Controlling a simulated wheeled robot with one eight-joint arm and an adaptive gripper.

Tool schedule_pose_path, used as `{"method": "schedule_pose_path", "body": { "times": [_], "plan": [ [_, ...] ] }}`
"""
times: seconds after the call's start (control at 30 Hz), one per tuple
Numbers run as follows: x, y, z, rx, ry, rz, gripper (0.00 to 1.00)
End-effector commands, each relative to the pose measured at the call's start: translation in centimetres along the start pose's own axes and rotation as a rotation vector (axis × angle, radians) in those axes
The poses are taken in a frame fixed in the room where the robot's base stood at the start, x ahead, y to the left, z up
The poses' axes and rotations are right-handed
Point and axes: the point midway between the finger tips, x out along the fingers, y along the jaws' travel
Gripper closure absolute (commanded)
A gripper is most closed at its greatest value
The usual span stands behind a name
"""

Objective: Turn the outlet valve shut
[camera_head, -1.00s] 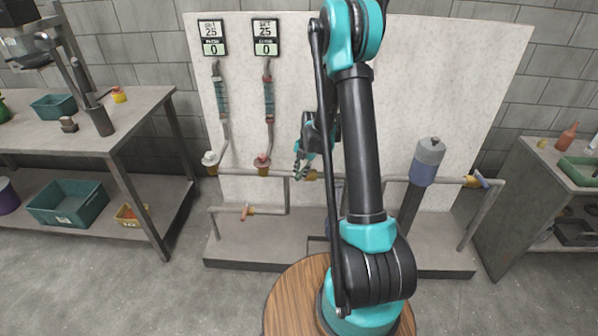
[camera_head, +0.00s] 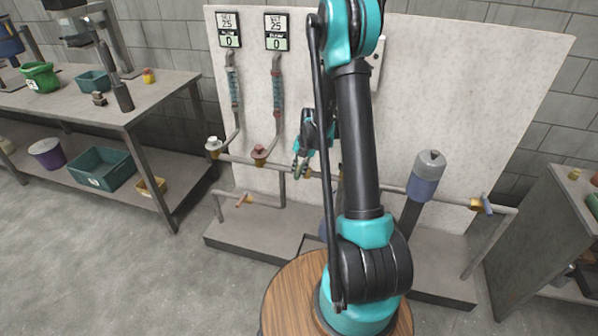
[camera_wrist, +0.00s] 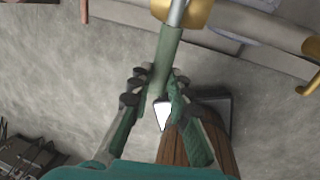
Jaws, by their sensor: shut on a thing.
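In the wrist view, a green valve lever (camera_wrist: 168,58) runs down from a brass valve body (camera_wrist: 172,10). My gripper (camera_wrist: 157,84) has its two fingers on either side of the lever, shut on it. A white pointed piece shows between the fingers at the lever's lower end. In the head view, my gripper (camera_head: 300,172) is at the pipe on the panel, beside a brass fitting (camera_head: 314,173). The lever is small there and partly covered by my gripper and arm. No label shows which valve is the outlet.
An orange-handled valve (camera_head: 243,199) sits on the lower left pipe. A blue-handled valve (camera_head: 486,205) is at the right, past a blue-grey cylinder (camera_head: 427,177). Two gauges (camera_head: 277,32) reading 0 hang at the upper left. Side benches (camera_head: 125,115) flank the panel.

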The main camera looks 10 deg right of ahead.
Motion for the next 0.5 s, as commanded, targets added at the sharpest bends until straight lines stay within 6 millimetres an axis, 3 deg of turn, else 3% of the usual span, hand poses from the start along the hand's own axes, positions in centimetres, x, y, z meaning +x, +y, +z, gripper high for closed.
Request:
{"method": "schedule_pose_path", "body": {
  "times": [0.3, 0.33, 0.5],
  "plan": [
    [-0.02, -0.11, 0.03, -0.001, 0.0, -0.002, 1.0],
    [-0.02, -0.12, 0.03, -0.001, 0.0, -0.002, 0.8],
    [-0.02, -0.09, 0.03, -0.001, 0.0, -0.002, 0.61]
  ]
}}
